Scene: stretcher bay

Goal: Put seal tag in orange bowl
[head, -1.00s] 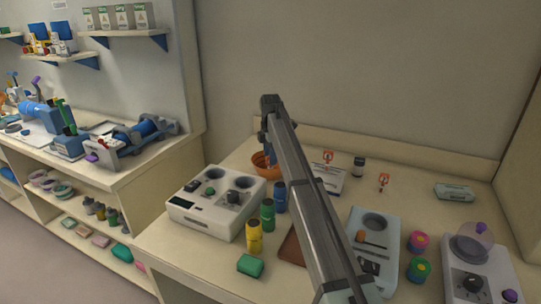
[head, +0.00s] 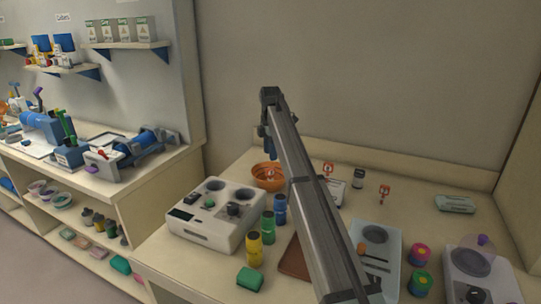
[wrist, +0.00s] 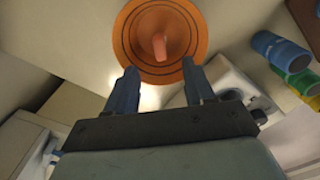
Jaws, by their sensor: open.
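The orange bowl (head: 262,182) stands at the back left of the near counter. It fills the top of the wrist view (wrist: 128,38). A small pinkish-red piece, which looks like a seal tag (wrist: 160,46), is inside the bowl; its red and white top also shows in the head view (head: 270,173). My gripper (wrist: 162,70) is open and empty, above the bowl, with its fingers apart from the tag. Two similar red-and-white tags stand on the counter, one behind my arm (head: 328,168) and one further right (head: 384,191).
A white device with round wells (head: 212,215) stands left of my arm. Blue (head: 280,209), green (head: 267,225) and yellow (head: 254,249) bottles stand beside it. A grey-blue device (head: 375,250) and pink-and-green jars (head: 420,268) are to the right. The back right counter is fairly clear.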

